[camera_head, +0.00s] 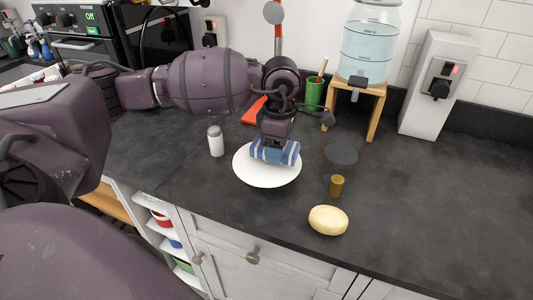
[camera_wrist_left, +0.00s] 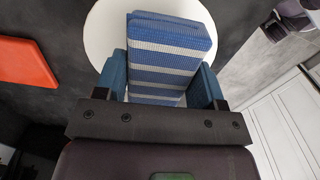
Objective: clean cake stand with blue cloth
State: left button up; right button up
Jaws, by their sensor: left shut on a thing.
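The white round cake stand (camera_head: 268,178) stands on the dark counter, and it also shows at the top of the left wrist view (camera_wrist_left: 103,33). The blue cloth (camera_head: 287,155), with white stripes, is over the middle of the stand's top. My left gripper (camera_head: 275,147) is above the stand, shut on the cloth. In the left wrist view the folded cloth (camera_wrist_left: 165,55) sits between the two fingers. Whether the cloth touches the plate I cannot tell for sure. The stand's foot is hidden under its top. My right gripper is not in view.
A white-topped grey shaker (camera_head: 216,141) stands left of the stand. A brass cup (camera_head: 336,186) and a yellow oval object (camera_head: 328,220) are to its right and front. A water dispenser (camera_head: 369,45) on a wooden stand and a green cup (camera_head: 314,94) are behind.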

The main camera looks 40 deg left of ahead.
pick_arm(q)
notch_tip(320, 180, up, 2)
jog(key=shift+r+p, duration=0.1)
jog(key=shift+p, duration=0.25)
notch_tip(320, 180, up, 2)
jog(key=shift+r+p, duration=0.2)
jog(key=shift+p, duration=0.3)
jog(key=shift+r, duration=0.55)
jog(key=shift+f, duration=0.1)
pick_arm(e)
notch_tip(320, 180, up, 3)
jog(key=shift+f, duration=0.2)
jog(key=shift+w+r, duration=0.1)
